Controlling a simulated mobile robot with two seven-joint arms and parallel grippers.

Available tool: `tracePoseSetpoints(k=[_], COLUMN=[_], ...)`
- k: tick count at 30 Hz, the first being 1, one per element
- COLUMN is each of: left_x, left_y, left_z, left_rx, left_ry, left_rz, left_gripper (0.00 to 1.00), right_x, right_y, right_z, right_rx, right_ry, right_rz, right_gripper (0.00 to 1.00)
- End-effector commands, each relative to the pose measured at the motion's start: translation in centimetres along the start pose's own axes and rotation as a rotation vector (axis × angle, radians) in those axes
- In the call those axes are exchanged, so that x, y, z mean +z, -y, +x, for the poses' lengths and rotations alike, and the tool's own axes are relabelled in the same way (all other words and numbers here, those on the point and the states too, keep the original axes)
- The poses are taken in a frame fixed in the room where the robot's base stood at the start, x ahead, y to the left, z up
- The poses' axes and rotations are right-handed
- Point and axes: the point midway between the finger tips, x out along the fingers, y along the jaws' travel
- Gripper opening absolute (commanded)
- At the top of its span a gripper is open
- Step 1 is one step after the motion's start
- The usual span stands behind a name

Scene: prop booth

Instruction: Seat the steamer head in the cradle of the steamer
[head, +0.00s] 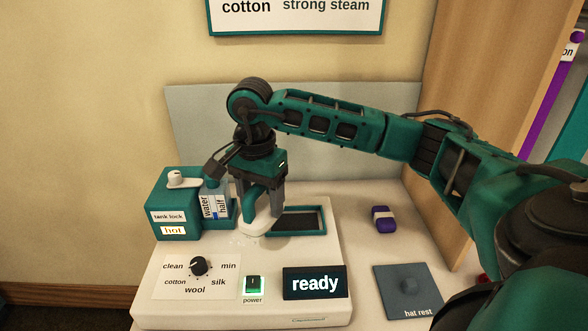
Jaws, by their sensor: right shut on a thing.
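The steamer (180,312) is a white console on the table, with a dial, a lit green power switch and a display reading "ready". My right gripper (260,210) comes down from above and is shut on the white steamer head (255,229). The head is just left of the cradle (297,220), a dark recess with a teal rim, and partly overlaps its left end. I cannot tell whether the head touches the console. The gripper hides the head's upper part. My left gripper is not in view.
A purple and white block (384,219) and a blue-grey hat rest (402,283) lie to the right. A wooden panel (490,110) bounds the right side.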

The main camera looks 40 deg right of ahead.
Motion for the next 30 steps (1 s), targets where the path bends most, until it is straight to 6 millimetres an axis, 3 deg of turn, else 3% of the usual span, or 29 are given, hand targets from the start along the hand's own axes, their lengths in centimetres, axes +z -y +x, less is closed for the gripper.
tracePoseSetpoints(k=[6,13,18,30], left_x=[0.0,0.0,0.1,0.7], left_y=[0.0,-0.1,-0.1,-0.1], left_z=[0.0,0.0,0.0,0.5], left_rx=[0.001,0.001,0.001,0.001], left_ry=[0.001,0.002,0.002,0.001], left_rz=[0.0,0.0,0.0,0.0], left_gripper=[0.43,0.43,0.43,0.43], right_x=[-4.7,-8.0,-9.0,-9.1], right_y=[-1.1,-2.2,-2.5,-2.6], right_z=[-0.7,-1.3,-1.5,0.3], right_rx=[-0.008,-0.016,-0.021,-0.018], right_ry=[0.001,0.007,0.01,0.01], right_rz=[0.517,0.913,1.042,1.06], right_gripper=[0.06,0.06,0.06,0.06])
